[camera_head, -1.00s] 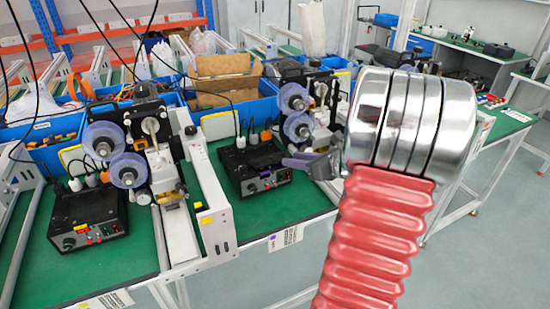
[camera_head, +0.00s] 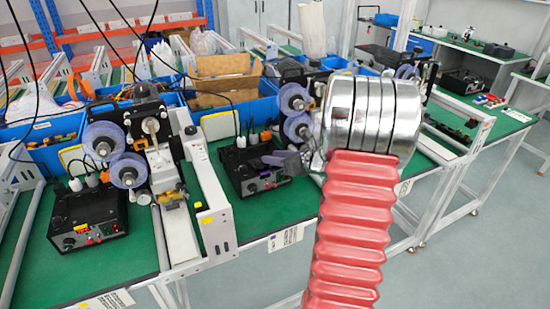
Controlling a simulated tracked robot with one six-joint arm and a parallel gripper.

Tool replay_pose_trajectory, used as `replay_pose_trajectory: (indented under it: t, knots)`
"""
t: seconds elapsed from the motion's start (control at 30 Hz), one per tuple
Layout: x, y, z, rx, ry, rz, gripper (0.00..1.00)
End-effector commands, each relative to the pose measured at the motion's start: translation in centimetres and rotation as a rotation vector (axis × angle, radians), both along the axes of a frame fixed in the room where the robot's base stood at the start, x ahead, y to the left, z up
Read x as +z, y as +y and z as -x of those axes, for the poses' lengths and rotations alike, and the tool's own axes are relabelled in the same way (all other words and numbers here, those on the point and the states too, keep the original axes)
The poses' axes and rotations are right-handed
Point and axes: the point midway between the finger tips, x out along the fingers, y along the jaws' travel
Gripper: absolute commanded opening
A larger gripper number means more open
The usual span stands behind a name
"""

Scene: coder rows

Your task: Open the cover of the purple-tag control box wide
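The control box (camera_head: 240,165) is a black box on the green middle bench. A small purple mark shows on its front, beside knobs and small lights. Its cover looks closed, with pale and orange plugs standing at its back edge. My gripper (camera_head: 274,160), small and dark grey, is over the right part of the box and hides some of its top and right side. I cannot tell whether it touches the cover or whether its fingers are apart. My silver and red arm hides what lies to the right of the box.
A similar black box (camera_head: 88,218) with a yellow mark stands on the left bench. Reel machines (camera_head: 294,112) stand behind the box and at its left. A white rail (camera_head: 212,195) runs left of the box. Blue bins (camera_head: 250,85) are behind. Green surface in front is clear.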

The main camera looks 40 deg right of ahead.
Motion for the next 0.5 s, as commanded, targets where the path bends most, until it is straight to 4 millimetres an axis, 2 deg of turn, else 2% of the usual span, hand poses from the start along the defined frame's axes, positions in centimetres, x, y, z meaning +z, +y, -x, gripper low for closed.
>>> replay_pose_trajectory:
  t: [0.03, 0.5]
  knots:
    - [0.01, 0.0, 0.02, 0.0, 0.0, 0.0, 0.31]
    - [0.01, -0.02, 0.05, -0.001, 0.0, 0.0, 0.0]
